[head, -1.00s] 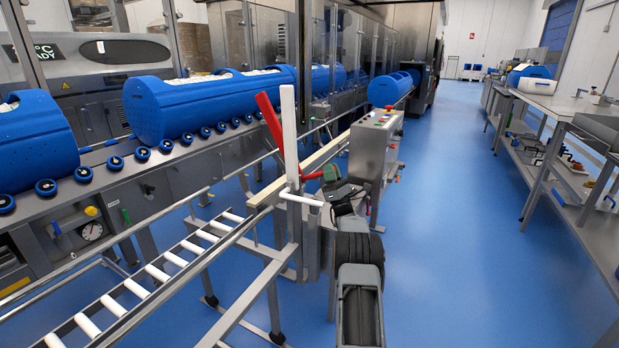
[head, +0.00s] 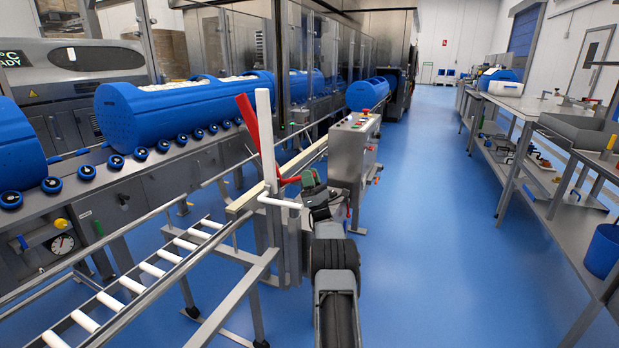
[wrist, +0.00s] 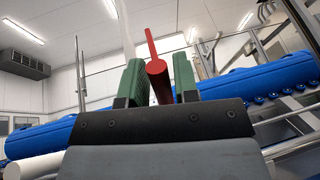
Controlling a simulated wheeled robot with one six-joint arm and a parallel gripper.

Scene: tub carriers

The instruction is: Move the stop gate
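The stop gate stands at the end of the roller track in the head view. It has a tilted red bar (head: 249,122), an upright white bar (head: 265,140) beside it, a short white bar (head: 280,202) low down, and a red handle (head: 288,180) pointing right. My gripper (head: 307,179), with green finger pads, is at the outer end of this handle. In the wrist view, the red handle (wrist: 158,69) lies between the two green fingers (wrist: 159,82), which appear to press on both its sides. The handle's lower part is hidden behind the palm.
A track with white rollers (head: 150,269) and metal rails lies at lower left. Blue tubs (head: 188,108) stand on the wheeled conveyor behind. A grey control box (head: 350,150) is just beyond my gripper. Blue floor is clear to the right, up to a steel bench (head: 525,106).

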